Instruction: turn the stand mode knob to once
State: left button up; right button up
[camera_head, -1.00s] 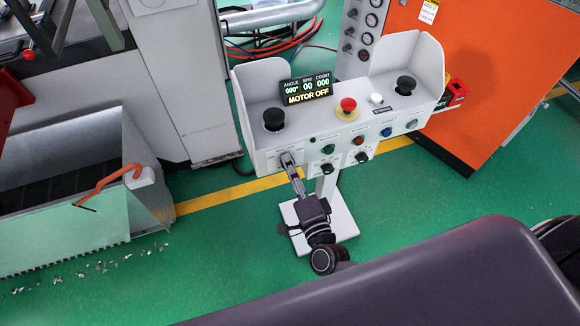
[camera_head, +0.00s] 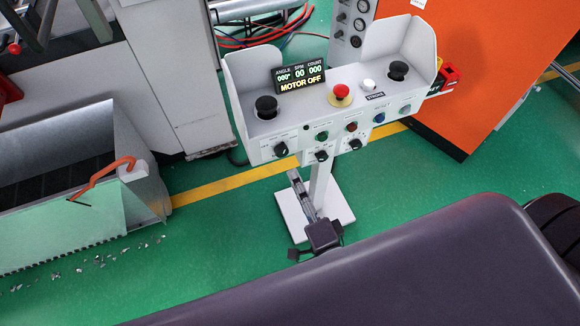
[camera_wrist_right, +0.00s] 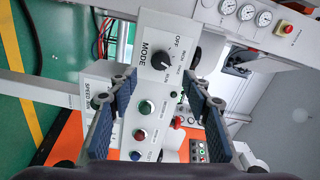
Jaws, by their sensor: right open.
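The stand's white control panel (camera_head: 300,148) carries the mode knob (camera_head: 281,149), a black knob at its lower left. In the right wrist view the black mode knob (camera_wrist_right: 162,61) sits beside the printed words MODE and OFF. I cannot tell surely which mark it points at. My right gripper (camera_head: 297,180) is below the panel, in front of the stand's post and base, apart from the knob. In the wrist view the right gripper (camera_wrist_right: 160,88) has its two padded fingers wide apart, with nothing between them. The stand's display (camera_head: 301,78) reads MOTOR OFF. My left gripper is not in view.
A red mushroom button (camera_head: 341,91) and two black palm buttons (camera_head: 266,107) (camera_head: 398,71) top the stand. Two more black knobs (camera_head: 321,156) (camera_head: 355,145) sit right of the mode knob. An orange cabinet (camera_head: 470,80) stands right, a metal chute (camera_head: 75,180) left. Green floor (camera_head: 220,235) lies open between.

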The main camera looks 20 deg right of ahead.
jog(key=shift+s, duration=1.25)
jog(key=s+f+n+g+y, duration=0.1)
jog(key=s+f+n+g, duration=0.2)
jog(key=f, duration=0.6)
jog(key=s+f+n+g, duration=0.2)
jog(key=f+n, duration=0.2)
jog(key=f, duration=0.5)
jog(key=s+f+n+g+y, duration=0.1)
jog(key=s+f+n+g, duration=0.2)
jog(key=f, duration=0.6)
jog(key=s+d+f+n+g+h, duration=0.1)
jog(key=s+d+f+n+g, duration=0.3)
jog(key=s+f, duration=0.4)
jog(key=s+d+f+n+g+h, duration=0.1)
jog(key=s+d+f+n+g, duration=0.3)
jog(key=s+f, duration=0.5)
jog(key=s+g, duration=0.1)
jog(key=s, duration=0.4)
jog(key=shift+s+f+h, duration=0.15)
jog(key=shift+s+h, duration=0.15)
